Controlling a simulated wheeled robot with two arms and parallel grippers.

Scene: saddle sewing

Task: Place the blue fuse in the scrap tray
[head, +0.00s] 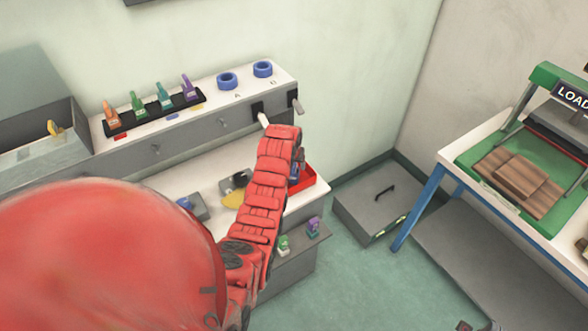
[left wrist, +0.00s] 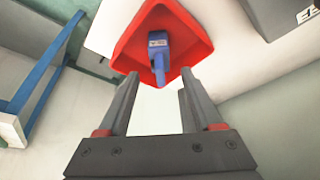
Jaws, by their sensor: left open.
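The red scrap tray (head: 308,182) sits at the right end of the white bench, partly hidden behind my left arm in the head view. The left wrist view shows the tray (left wrist: 127,50) close up. In the head view this gripper is mostly hidden by the arm. My right gripper is not in view.
A black rack (head: 155,113) holds several coloured fuses on the upper shelf, beside two blue rings (head: 228,81). Green and purple fuses (head: 313,226) stand on a lower ledge. A grey box (head: 368,208) is on the floor, left of a blue-legged table (head: 420,212).

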